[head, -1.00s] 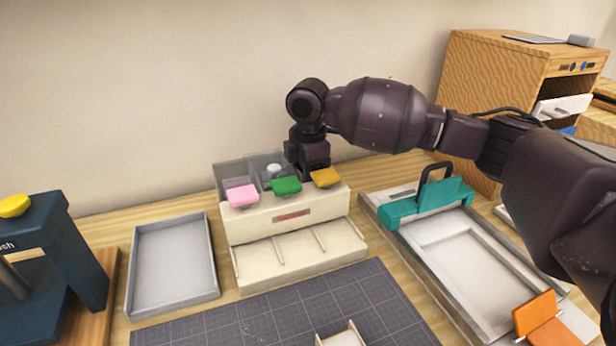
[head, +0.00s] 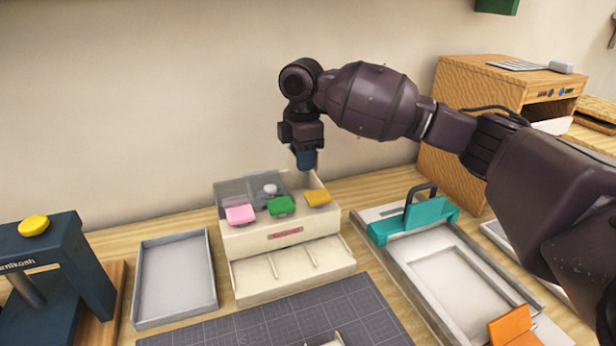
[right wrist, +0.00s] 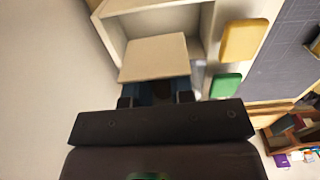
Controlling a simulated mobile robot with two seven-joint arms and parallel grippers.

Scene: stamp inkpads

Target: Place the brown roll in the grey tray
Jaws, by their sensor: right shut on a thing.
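The grey tray (head: 178,282) lies empty on the table, left of the cream dispenser (head: 283,231). My right gripper (head: 306,168) points down over the back right of the dispenser, behind the yellow tab. In the right wrist view, a pale tan piece (right wrist: 154,57) with a flat-looking face shows between the fingertips of the right gripper (right wrist: 157,92). The gripper is shut on it. It may be the brown roll, but its shape from this side does not settle that. My left gripper is out of view.
The dispenser has pink (head: 240,215), green (head: 281,205) and yellow (head: 317,198) tabs. A dark press (head: 55,265) stands left of the tray. A teal-handled frame (head: 415,219) and a wooden cabinet (head: 470,110) stand at right. A dark mat (head: 290,318) lies in front.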

